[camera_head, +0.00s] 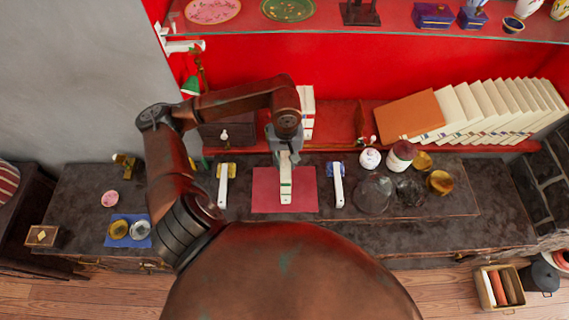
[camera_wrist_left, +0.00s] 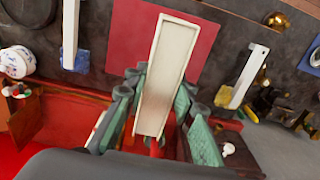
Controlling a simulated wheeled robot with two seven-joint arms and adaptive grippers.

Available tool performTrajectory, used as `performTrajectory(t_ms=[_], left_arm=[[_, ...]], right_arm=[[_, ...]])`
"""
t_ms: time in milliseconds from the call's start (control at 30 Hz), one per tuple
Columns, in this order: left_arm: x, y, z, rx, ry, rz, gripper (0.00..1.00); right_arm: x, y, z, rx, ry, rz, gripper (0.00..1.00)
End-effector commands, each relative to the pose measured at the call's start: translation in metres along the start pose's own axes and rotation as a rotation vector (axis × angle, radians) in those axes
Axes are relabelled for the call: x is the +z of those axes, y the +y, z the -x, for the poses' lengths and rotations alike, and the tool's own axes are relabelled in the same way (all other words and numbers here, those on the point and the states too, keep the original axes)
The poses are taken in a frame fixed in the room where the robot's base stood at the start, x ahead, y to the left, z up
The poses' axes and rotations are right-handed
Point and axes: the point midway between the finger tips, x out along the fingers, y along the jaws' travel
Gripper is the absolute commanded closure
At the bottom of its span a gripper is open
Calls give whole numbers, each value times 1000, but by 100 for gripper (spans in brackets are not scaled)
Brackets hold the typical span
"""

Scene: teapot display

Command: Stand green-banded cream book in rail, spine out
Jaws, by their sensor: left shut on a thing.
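The cream book (camera_head: 286,190) with a green band stands out below my left gripper (camera_head: 285,160) in the head view, over the red mat (camera_head: 262,200). My left gripper is shut on this book. In the left wrist view the book (camera_wrist_left: 170,62) runs up from between the two fingers, one on each side, and the mat (camera_wrist_left: 205,45) lies behind it. I cannot tell whether the book touches the mat. The red shelf (camera_head: 345,145) behind carries an upright cream book (camera_head: 307,105) and a leaning row of cream books (camera_head: 490,105). My right gripper is not in view.
An orange book (camera_head: 408,115) leans against the row. Glass vessels (camera_head: 373,192) and jars (camera_head: 401,155) crowd the counter to the right. A glass shelf (camera_head: 345,25) spans above.

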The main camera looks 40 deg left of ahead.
Motion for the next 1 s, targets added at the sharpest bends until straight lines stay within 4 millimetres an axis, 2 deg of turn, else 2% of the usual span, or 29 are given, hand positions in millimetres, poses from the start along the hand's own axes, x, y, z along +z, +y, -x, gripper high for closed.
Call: performTrajectory(t_ms=[333, 600, 1000], left_arm=[[-18, -3, -22, 0, -2, 2, 100], [-17, -2, -48, 2, -1, -1, 100], [-18, -2, -53, 1, 2, -1, 100]], right_arm=[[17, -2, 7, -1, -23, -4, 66], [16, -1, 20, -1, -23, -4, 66], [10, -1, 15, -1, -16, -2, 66]])
